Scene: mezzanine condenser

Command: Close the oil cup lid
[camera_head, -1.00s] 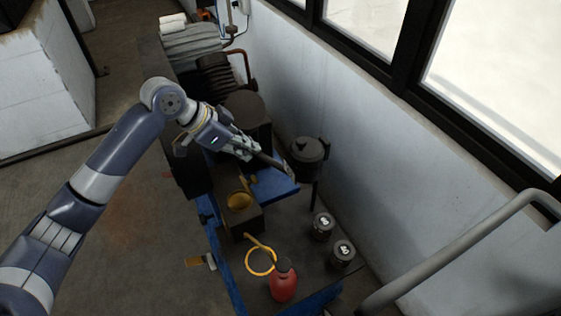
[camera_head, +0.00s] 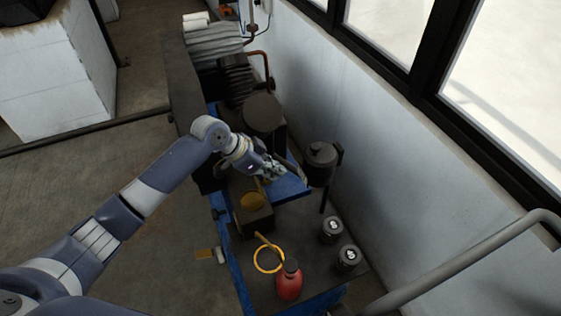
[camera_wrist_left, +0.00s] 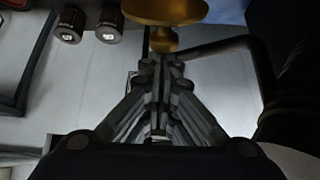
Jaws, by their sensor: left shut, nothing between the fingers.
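The oil cup (camera_head: 252,201) is a round brass piece on a dark block of the machine, in the middle of the head view. In the wrist view a brass disc with a small knob (camera_wrist_left: 163,40) shows at the top centre. I cannot tell how far the lid is open. My left gripper (camera_head: 278,172) is above and right of the brass cup in the head view. In the wrist view its fingers (camera_wrist_left: 163,62) are shut and empty, with the tips just below the brass knob. Whether they touch it is unclear. My right gripper is not in view.
A red bottle (camera_head: 288,283) and a yellow ring (camera_head: 268,259) are on the dark surface in front. Two dark cans (camera_head: 332,230) (camera_head: 348,258) are to the right. A dark pot (camera_head: 320,160) stands near the wall. A grey pipe rail (camera_head: 455,262) is at lower right.

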